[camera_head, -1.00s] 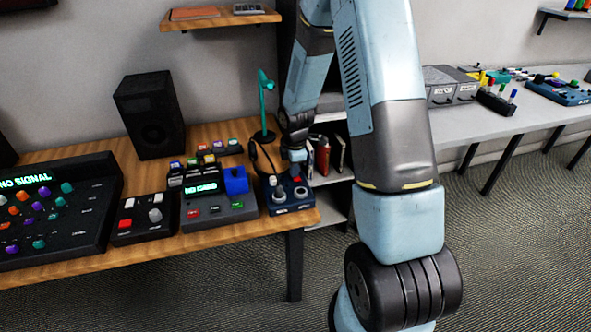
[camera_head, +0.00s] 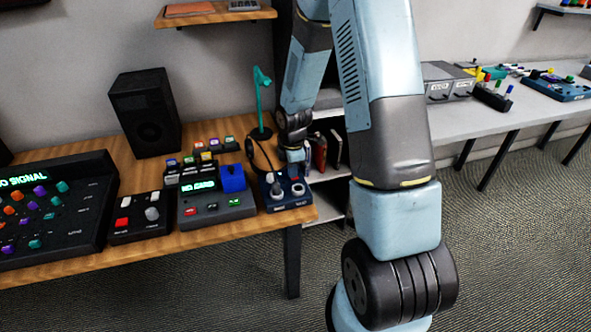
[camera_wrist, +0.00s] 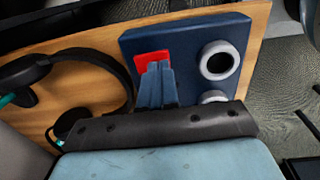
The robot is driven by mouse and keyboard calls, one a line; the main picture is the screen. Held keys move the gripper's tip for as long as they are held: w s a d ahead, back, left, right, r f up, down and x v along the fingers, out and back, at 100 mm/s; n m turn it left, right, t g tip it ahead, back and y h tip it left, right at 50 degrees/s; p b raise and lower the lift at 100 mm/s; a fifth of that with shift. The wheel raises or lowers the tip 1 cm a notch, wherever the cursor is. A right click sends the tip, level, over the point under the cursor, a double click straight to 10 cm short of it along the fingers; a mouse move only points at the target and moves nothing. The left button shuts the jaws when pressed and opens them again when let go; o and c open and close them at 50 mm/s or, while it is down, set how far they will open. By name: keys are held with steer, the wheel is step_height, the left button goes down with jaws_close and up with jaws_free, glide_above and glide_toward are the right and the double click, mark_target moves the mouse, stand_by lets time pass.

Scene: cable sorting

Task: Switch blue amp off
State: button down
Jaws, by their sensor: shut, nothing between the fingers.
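The blue amp (camera_head: 287,204) sits at the right front end of the wooden table, with two grey-white knobs on its top. In the wrist view the blue amp (camera_wrist: 190,42) fills the upper middle, with its red switch (camera_wrist: 151,57) left of the knobs. My gripper (camera_wrist: 156,68) is shut and empty, with its fingertips at the red switch and covering part of it. I cannot tell whether they touch it or which way the switch is set. In the head view my gripper (camera_head: 295,168) is small, just above the amp's back.
A device with a blue block (camera_head: 232,179) and a black mixer (camera_head: 55,215) stand farther left. The table's edge is just right of the amp.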

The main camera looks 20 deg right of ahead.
step_height(320, 180, up, 14)
steer(key=s, duration=0.1)
steer(key=shift+f, duration=0.15)
stand_by(0.3)
steer(key=shift+s, duration=0.1)
steer(key=s+r+m+t+h, duration=0.1)
steer(key=s+r+m, duration=0.35)
steer(key=r, duration=0.25)
steer(key=s+r+m+t, duration=0.1)
steer(key=s+r+m, duration=0.3)
steer(key=s+r, duration=0.3)
steer(key=s+r+m+t, duration=0.1)
steer(key=s+r+m, duration=0.3)
steer(key=s, duration=0.3)
steer(key=s+r+m+t+y, duration=0.1)
steer(key=s+r+m, duration=0.4)
steer(key=s, duration=0.2)
steer(key=shift+d+t, duration=0.15)
steer(key=shift+t, duration=0.25)
